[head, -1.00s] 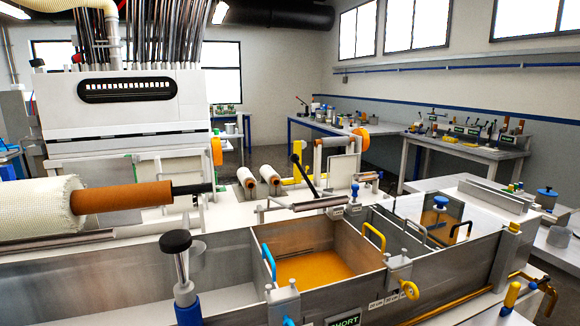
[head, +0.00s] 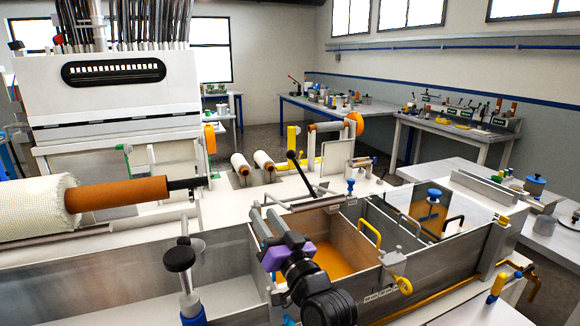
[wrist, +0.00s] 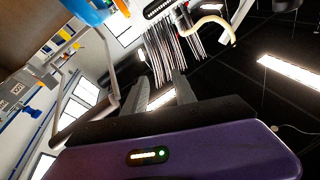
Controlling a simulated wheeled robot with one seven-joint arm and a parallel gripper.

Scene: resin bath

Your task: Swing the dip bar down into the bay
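The dip bar seems to be the grey roller (head: 318,203) lying level at the bath's back edge, with a lever ending in a black grip (head: 291,155) tilted up above it. The bay with orange resin (head: 332,258) is in front of and below it. My gripper (head: 263,211) is open and empty, above the bay's left wall, with fingers pointing up and away. It is left of the lever and apart from it. My arm and the gripper's purple body hide the bay's front left corner. In the wrist view, the fingers (wrist: 160,85) stand apart with nothing between.
A yellow handle (head: 370,233) stands on the bay's right divider. A black-topped post (head: 180,258) rises left of my gripper. A large white fibre roll (head: 35,208) lies at far left. The space above the resin is open.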

